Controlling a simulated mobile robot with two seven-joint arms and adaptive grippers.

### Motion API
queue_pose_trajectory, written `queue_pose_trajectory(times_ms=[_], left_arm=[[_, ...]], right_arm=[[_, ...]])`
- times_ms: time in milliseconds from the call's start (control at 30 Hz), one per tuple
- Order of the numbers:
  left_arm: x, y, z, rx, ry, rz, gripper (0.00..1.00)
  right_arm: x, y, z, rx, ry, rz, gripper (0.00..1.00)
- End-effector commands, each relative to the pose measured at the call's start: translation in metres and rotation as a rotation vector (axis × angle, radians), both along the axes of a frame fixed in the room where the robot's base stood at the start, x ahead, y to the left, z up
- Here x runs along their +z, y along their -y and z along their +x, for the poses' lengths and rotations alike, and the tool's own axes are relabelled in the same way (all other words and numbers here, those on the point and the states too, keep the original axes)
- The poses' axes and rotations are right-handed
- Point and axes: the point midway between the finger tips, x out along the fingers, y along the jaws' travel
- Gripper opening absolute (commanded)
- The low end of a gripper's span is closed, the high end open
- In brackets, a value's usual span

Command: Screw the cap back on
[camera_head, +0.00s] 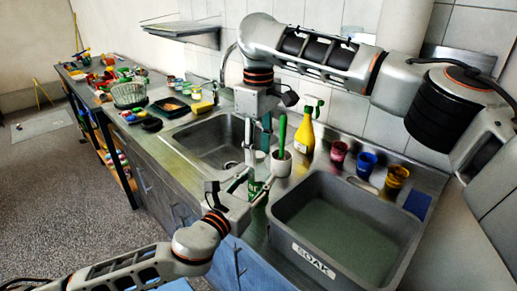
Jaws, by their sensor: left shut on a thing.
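A small green bottle (256,187) with light lettering stands upright near the counter's front, between the sink and the grey tub. My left gripper (250,187) comes in from the lower left and is shut on the bottle. My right gripper (259,152) points down from above, its fingers just over the bottle. Its fingertips are too small and overlapped to tell whether they are open or shut. The cap cannot be made out; the bottle's top is hidden among the fingers.
A white cup (281,163) with a green-handled tool stands close to the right gripper. A yellow spray bottle (302,135) is behind it. The grey SOAK tub (312,268) holds greenish water, right of the bottle. An empty-looking sink (205,140) is left. Coloured cups (367,164) line the back.

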Motion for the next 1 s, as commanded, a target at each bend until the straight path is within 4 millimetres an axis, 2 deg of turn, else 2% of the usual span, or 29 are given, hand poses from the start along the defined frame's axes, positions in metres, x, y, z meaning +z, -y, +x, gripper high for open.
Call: queue_pose_trajectory(times_ms=[333, 467, 800, 1000], left_arm=[[0.000, 0.000, 0.000, 0.000, 0.000, 0.000, 0.00], [0.000, 0.000, 0.000, 0.000, 0.000, 0.000, 0.00], [0.000, 0.000, 0.000, 0.000, 0.000, 0.000, 0.00], [0.000, 0.000, 0.000, 0.000, 0.000, 0.000, 0.00]], right_arm=[[0.001, 0.000, 0.000, 0.002, 0.000, 0.000, 0.40], [0.012, 0.000, 0.000, 0.001, 0.002, 0.001, 0.40], [0.078, -0.001, 0.000, 0.001, 0.003, 0.001, 0.40], [0.108, -0.001, 0.000, 0.000, 0.001, 0.000, 0.40]])
